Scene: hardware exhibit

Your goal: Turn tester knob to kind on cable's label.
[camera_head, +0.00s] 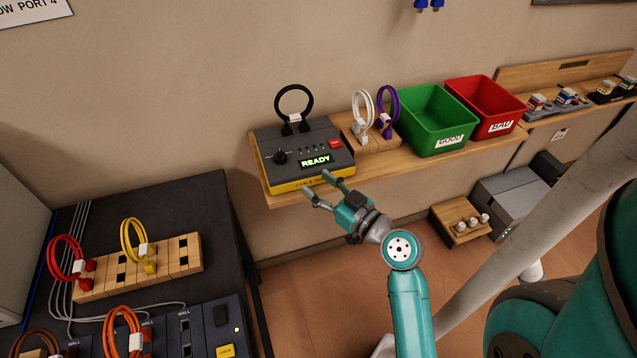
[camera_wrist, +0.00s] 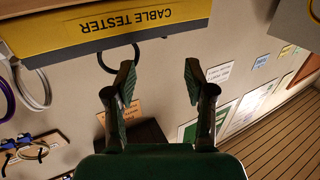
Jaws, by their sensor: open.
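The cable tester (camera_head: 297,151) is a dark grey box with a yellow front edge on the wooden shelf. Its black knob (camera_head: 280,157) is at the left of its top, and its lit display (camera_head: 316,160) reads READY. A black cable (camera_head: 294,101) loops up from the tester's back, with a white label on it too small to read. My gripper (camera_head: 318,188) is open and empty, just in front of the tester's front edge and apart from the knob. In the wrist view the tester's yellow front (camera_wrist: 120,25) shows upside down beyond my open fingers (camera_wrist: 158,78); the knob is not visible there.
A wooden holder (camera_head: 384,143) with a white and a purple cable stands right of the tester. A green GOOD bin (camera_head: 433,108) and a red BAD bin (camera_head: 481,101) follow. A dark table with colored cables (camera_head: 168,195) is at lower left. Space above the tester's front is clear.

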